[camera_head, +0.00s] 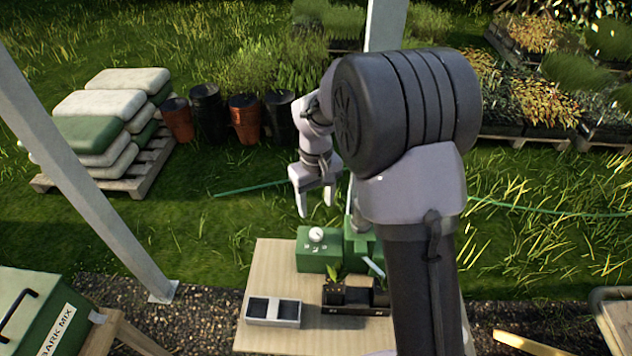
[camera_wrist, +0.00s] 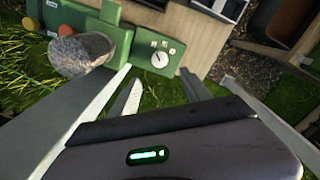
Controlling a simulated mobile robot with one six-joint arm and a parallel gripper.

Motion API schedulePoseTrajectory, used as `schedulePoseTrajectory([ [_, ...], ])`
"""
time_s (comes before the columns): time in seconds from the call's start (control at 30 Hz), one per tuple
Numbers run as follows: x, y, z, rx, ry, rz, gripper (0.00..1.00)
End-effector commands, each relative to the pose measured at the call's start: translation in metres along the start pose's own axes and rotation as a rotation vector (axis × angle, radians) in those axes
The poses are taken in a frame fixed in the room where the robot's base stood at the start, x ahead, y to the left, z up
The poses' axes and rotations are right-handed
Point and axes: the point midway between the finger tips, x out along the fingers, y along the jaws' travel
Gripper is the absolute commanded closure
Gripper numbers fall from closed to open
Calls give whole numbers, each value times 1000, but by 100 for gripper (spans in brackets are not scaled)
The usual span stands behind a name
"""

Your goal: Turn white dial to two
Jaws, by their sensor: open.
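The white dial (camera_head: 316,235) sits on a green box (camera_head: 318,262) at the back of the wooden table. Small pale marks show on the box by the dial; they are too small to read. In the wrist view the dial (camera_wrist: 160,60) carries a dark pointer line, with marks beside it on the green face (camera_wrist: 178,50). My gripper (camera_head: 317,207) is open and empty, above and behind the box in the head view. In the wrist view my gripper's fingers (camera_wrist: 160,84) are spread, with the dial beyond their tips and apart from them.
A taller green unit (camera_head: 359,243) stands right of the dial box. A grey rough cylinder (camera_wrist: 82,54) and orange and red buttons show near it in the wrist view. A grey divided tray (camera_head: 273,312) and a black holder (camera_head: 355,298) occupy the table's front. My arm hides the table's right side.

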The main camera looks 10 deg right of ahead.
Motion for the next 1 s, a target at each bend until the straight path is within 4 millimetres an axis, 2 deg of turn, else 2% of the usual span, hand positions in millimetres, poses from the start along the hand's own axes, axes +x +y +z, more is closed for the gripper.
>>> schedulePoseTrajectory([
  [0.03, -18, 0, 0, -1, 2, 1, 44],
  [0.1, -35, 0, 0, 1, 2, 1, 44],
  [0.23, -54, 0, 0, -1, 0, 1, 44],
  [0.37, -60, 0, 0, -1, -1, 0, 44],
  [0.8, -63, -1, 3, 8, 8, 0, 44],
  [0.87, -73, -6, 12, 42, 39, -3, 44],
  [0.9, -84, -12, 25, 81, 74, -7, 44],
  [0.97, -101, -24, 53, 162, 143, -19, 44],
  [1.0, -109, -34, 77, 225, 193, -33, 44],
])
